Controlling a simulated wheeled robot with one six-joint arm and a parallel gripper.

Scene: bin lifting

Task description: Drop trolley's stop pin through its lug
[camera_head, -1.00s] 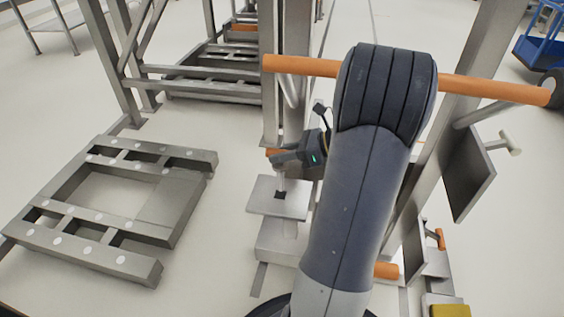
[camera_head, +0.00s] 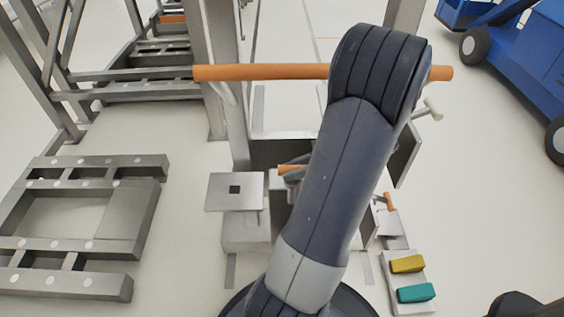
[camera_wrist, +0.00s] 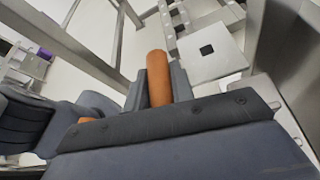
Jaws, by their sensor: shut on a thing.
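In the wrist view an orange cylinder, likely the stop pin's grip (camera_wrist: 157,78), sits between the two grey fingers of my gripper (camera_wrist: 160,88), which are shut on it. In the head view the orange end of the pin (camera_head: 288,168) shows just left of my forearm; my arm hides most of the gripper. The pin's lower end is hidden. A flat metal plate with a dark square in it (camera_head: 252,197) lies left of my gripper, apart from it; the plate also shows in the wrist view (camera_wrist: 228,62). I cannot make out which part is the trolley's lug.
A long orange bar (camera_head: 262,72) crosses behind my arm. A steel post (camera_head: 222,110) stands behind the plate. A low steel frame (camera_head: 90,270) lies at left. A box with yellow and teal pads (camera_head: 412,279) is at lower right. A blue vehicle (camera_head: 525,60) stands at upper right.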

